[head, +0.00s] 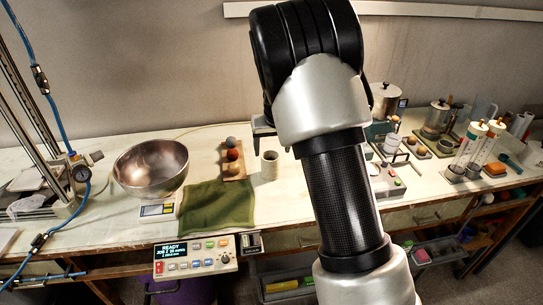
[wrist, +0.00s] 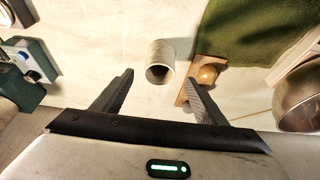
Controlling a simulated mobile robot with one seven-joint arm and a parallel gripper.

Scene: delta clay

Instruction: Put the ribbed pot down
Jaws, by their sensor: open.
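The ribbed pot (head: 269,166) is a small pale beige cylinder with an open top. It stands upright on the light worktop, just right of a wooden board with balls. In the wrist view the pot (wrist: 161,54) shows beyond my fingertips, about midway between them, with its dark mouth facing the camera. My gripper (wrist: 160,77) is open and empty, with a clear gap between each finger and the pot. In the head view my arm hides most of the gripper; only a dark part shows above and left of the pot.
The wooden board (wrist: 184,92) with balls lies close by the right finger. A control box (head: 195,256) sits at the front edge. Devices and jars crowd the right side.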

